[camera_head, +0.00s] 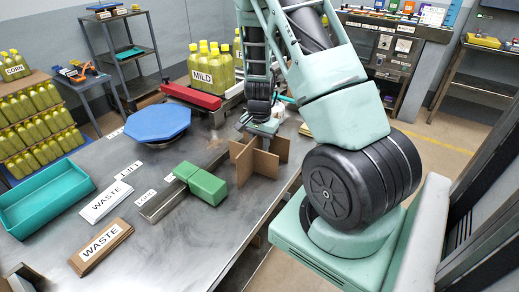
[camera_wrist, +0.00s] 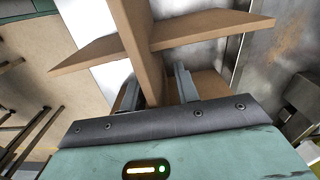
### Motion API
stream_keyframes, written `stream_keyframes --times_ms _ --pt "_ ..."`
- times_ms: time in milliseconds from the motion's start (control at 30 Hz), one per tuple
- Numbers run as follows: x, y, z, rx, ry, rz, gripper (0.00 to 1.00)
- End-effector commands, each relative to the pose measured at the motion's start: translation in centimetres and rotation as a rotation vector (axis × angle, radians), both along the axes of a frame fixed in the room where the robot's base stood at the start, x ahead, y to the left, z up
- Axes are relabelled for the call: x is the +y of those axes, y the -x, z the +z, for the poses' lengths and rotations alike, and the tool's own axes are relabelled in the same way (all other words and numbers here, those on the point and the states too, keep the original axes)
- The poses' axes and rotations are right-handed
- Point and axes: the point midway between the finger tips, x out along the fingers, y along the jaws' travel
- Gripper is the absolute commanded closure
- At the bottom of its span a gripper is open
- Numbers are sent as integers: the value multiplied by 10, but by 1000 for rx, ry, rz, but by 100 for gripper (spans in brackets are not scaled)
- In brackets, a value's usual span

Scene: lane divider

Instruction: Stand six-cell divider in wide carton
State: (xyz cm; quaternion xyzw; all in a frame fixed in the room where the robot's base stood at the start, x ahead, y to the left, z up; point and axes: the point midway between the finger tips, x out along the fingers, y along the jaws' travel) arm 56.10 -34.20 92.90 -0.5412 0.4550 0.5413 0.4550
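The divider (camera_head: 246,161) is made of crossed brown cardboard panels. It stands upright near the right edge of the grey metal table in the head view. In the wrist view its panels (camera_wrist: 135,35) fill the upper middle. My gripper (camera_head: 262,128) is low over the divider from above. In the wrist view my gripper's two fingers (camera_wrist: 158,90) are apart, one on each side of a panel. A narrow gap seems to show between the panel and the right finger. I cannot pick out a wide carton for certain in either view.
A green block (camera_head: 207,187) lies by a metal channel left of the divider. A blue octagonal plate (camera_head: 158,121), a teal tray (camera_head: 48,222), a white WASTE piece (camera_head: 104,203) and a brown WASTE piece (camera_head: 100,247) are farther left. Yellow MILD bottles (camera_head: 205,74) stand behind.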

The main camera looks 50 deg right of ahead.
Motion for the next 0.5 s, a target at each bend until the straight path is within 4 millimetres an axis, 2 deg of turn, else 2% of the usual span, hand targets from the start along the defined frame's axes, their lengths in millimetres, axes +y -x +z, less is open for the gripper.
stream_keyframes --times_ms 100,133,233,500 --pt "0 0 0 0 0 0 69" --pt "0 0 0 0 0 0 72" --pt "0 0 0 0 0 0 100" --pt "0 0 0 0 0 1 100"
